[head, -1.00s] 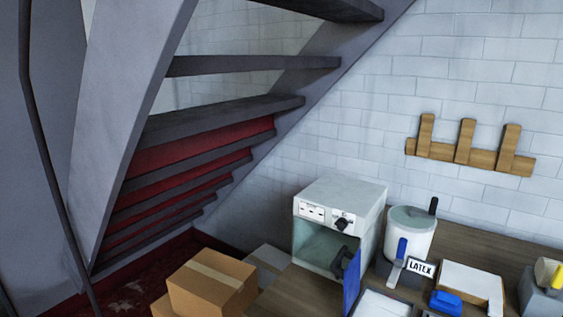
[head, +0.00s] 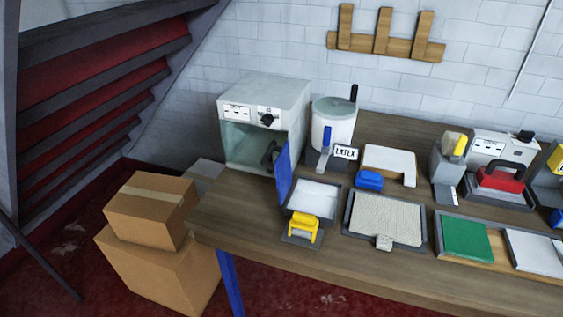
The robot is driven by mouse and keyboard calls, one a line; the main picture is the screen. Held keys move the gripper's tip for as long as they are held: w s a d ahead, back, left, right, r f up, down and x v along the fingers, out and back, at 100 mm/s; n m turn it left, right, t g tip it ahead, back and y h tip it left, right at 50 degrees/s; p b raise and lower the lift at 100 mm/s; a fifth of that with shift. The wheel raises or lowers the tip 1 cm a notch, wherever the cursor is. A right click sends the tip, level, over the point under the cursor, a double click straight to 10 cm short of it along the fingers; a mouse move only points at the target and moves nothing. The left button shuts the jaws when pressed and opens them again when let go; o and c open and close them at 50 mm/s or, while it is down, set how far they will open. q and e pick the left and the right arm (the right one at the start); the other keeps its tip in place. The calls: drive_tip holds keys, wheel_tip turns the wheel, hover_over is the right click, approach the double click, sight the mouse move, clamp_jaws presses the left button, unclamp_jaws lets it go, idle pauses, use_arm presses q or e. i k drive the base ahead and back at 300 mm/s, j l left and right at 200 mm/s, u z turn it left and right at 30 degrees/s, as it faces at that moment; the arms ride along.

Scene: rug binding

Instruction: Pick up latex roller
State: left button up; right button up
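No object here is labelled as the latex roller. A yellow-handled tool (head: 301,227) sits on a small dark stand at the table's front edge, and may be the roller. Behind it is a shallow grey tray (head: 292,210) with a white surface. A white pot (head: 334,126) with a grey lid and a blue handle stands at the back, beside a sign reading LATEX (head: 346,152). A blue object (head: 369,180) lies right of the pot; its kind is unclear. Neither of my grippers is in view.
A grey open-fronted cabinet (head: 267,95) stands on the wooden table (head: 395,270), its blue door swung out. A framed beige mat (head: 388,218), green and white pads, and a red-handled device (head: 497,178) crowd the right. Cardboard boxes (head: 155,265) stand on the floor left.

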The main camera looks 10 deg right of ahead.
sight(301, 224)
drive_tip(key=j+z, duration=0.25)
drive_tip(key=z, duration=0.2)
drive_tip(key=i+j+z, duration=0.1)
drive_tip(key=j+z, duration=0.15)
drive_tip(key=z, duration=0.15)
drive_tip(key=j+z, duration=0.25)
drive_tip(key=z, duration=0.2)
drive_tip(key=k+j, duration=0.15)
drive_tip(key=j, duration=0.25)
drive_tip(key=k+j+z, duration=0.15)
drive_tip(key=j, duration=0.2)
drive_tip(key=k+j, duration=0.15)
drive_tip(key=j, duration=0.25)
drive_tip(key=k+j+z, duration=0.1)
drive_tip(key=j, duration=0.25)
drive_tip(key=k, duration=0.5)
